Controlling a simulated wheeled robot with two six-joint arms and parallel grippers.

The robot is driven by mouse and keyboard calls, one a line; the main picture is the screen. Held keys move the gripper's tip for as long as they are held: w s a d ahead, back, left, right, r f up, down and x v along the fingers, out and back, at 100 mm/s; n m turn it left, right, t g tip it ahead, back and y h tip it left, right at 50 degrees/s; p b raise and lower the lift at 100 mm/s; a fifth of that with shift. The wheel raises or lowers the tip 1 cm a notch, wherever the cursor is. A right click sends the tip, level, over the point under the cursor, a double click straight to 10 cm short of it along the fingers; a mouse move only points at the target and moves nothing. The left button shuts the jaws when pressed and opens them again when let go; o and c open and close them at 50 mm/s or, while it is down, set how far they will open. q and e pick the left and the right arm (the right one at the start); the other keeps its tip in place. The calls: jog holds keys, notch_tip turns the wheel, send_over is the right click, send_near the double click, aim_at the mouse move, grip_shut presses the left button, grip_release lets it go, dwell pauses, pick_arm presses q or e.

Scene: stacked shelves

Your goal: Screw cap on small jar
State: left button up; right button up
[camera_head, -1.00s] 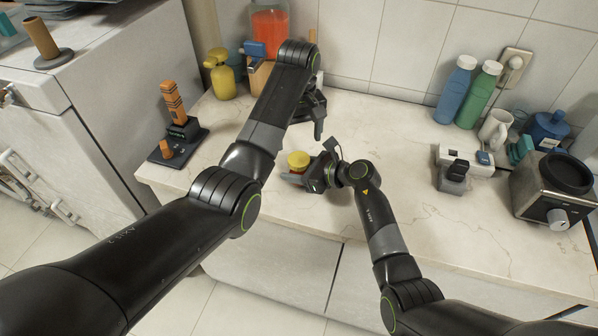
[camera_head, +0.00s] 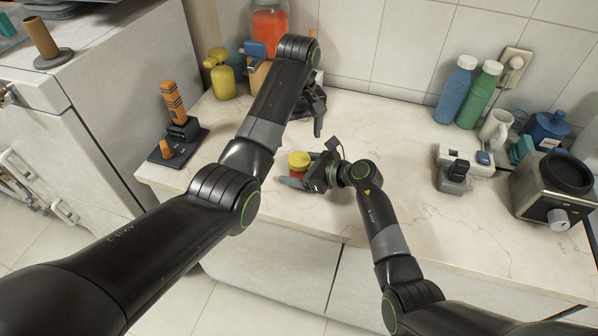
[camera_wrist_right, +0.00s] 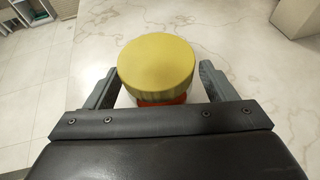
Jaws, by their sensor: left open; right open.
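A small jar (camera_wrist_right: 163,99) with red contents stands on the counter, and a round yellow cap (camera_wrist_right: 157,66) sits on top of it. Whether the cap is screwed tight cannot be seen. In the head view the yellow cap (camera_head: 299,159) shows near the counter's front. My right gripper (camera_head: 292,177) is low beside the jar. Its open fingers (camera_wrist_right: 161,88) lie on both sides of the jar, with a visible gap on the right in the wrist view. My left gripper (camera_head: 318,126) is open, behind and above the jar, fingers pointing down and partly hidden by its own arm.
A black stand with orange pieces (camera_head: 174,112) is at the left of the counter (camera_head: 400,150). A yellow bottle (camera_head: 221,78) and red container (camera_head: 270,27) stand behind my left arm. Bottles (camera_head: 478,95), a mug (camera_head: 495,128) and an appliance (camera_head: 553,195) are at the right. The middle is clear.

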aim_at(298, 159)
pick_arm(q)
notch_tip(298, 159, down, 3)
jog(key=b, duration=0.3)
jog(key=shift+f, duration=0.1)
pick_arm(e)
jog(key=v, duration=1.7)
jog(key=shift+w+d+f, duration=0.1)
jog(key=shift+f, duration=0.05)
